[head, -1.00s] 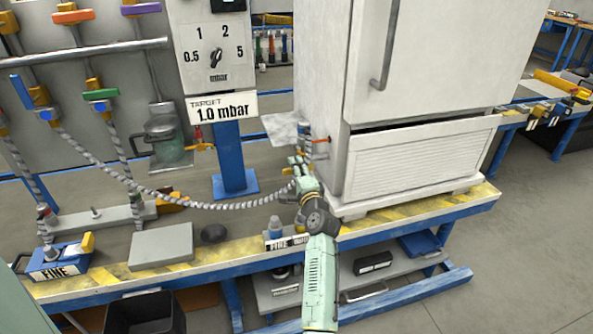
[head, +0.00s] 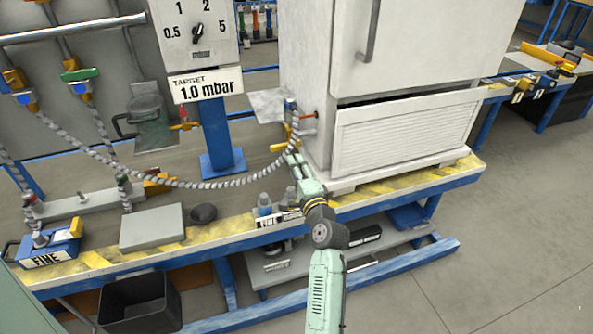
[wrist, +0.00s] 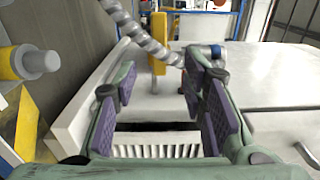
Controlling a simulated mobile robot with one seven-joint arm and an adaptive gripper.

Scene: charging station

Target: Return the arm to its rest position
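My gripper (head: 293,160) is at the front left corner of the white refrigerator (head: 405,135), just below the end of a grey corrugated hose (head: 215,184). In the wrist view my gripper (wrist: 160,88) has its two purple-padded fingers spread apart, with nothing held between them. The hose (wrist: 148,36) runs down behind the right finger to a blue fitting near the refrigerator's side. A yellow valve handle (wrist: 159,45) stands beyond the fingers. My arm reaches up from the bottom of the head view and is extended over the bench edge.
The workbench (head: 225,231) carries a grey plate (head: 152,227), a dark round knob (head: 203,213), small bottles (head: 265,204) and a blue block marked FINE (head: 52,248). A gauge panel (head: 196,38) with a 1.0 mbar sign stands behind. A black bin (head: 140,301) is below. Floor at right is clear.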

